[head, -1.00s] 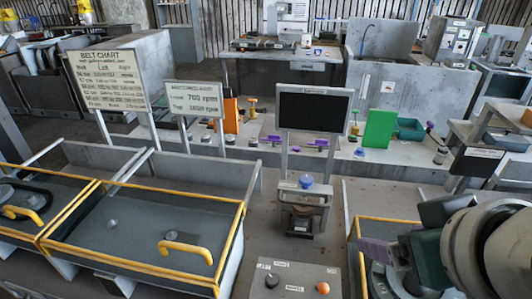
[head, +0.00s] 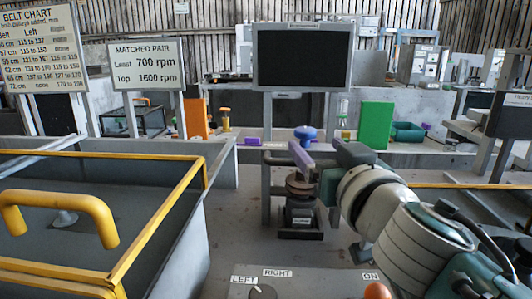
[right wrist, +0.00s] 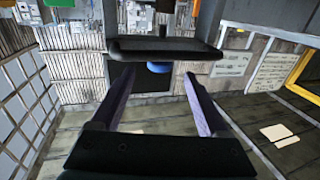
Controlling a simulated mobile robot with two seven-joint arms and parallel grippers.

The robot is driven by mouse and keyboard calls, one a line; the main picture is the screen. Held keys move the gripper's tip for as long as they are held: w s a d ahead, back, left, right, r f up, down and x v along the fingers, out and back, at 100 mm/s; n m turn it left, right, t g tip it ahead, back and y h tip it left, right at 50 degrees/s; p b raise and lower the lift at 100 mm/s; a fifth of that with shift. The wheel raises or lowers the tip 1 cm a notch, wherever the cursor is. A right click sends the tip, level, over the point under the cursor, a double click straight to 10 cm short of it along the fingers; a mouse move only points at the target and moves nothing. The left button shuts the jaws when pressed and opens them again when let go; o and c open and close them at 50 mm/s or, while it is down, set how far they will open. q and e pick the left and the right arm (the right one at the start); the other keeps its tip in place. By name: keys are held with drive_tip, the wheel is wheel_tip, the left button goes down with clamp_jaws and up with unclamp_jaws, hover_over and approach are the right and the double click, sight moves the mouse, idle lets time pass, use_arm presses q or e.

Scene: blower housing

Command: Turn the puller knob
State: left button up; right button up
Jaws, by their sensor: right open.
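A blue knob (head: 305,133) shows just above my right gripper in the head view, above a dark puller body (head: 301,213) in front of a black screen. My right gripper (head: 291,155) reaches in from the right, its purple fingers close to the knob and partly hiding what lies below it. In the right wrist view the purple fingers stand apart with nothing between them, and the blue knob (right wrist: 160,67) shows ahead in line with the gap, under a dark plate. I cannot tell whether they touch. My left gripper is not in view.
The black screen (head: 303,57) stands on posts behind the knob. A yellow-railed tub (head: 190,184) is at the left. A control panel with a dark dial (head: 262,292) and an orange button (head: 377,290) is in front. A green block (head: 376,125) stands behind at the right.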

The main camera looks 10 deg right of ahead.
sight(309, 139)
drive_tip(key=shift+w, duration=0.5)
drive_tip(key=w+b, duration=0.2)
drive_tip(key=w, duration=0.2)
drive_tip(key=shift+w, duration=0.35)
drive_tip(key=shift+w+r, duration=0.1)
drive_tip(key=shift+w, duration=0.6)
drive_tip(key=c, duration=0.5)
clamp_jaws()
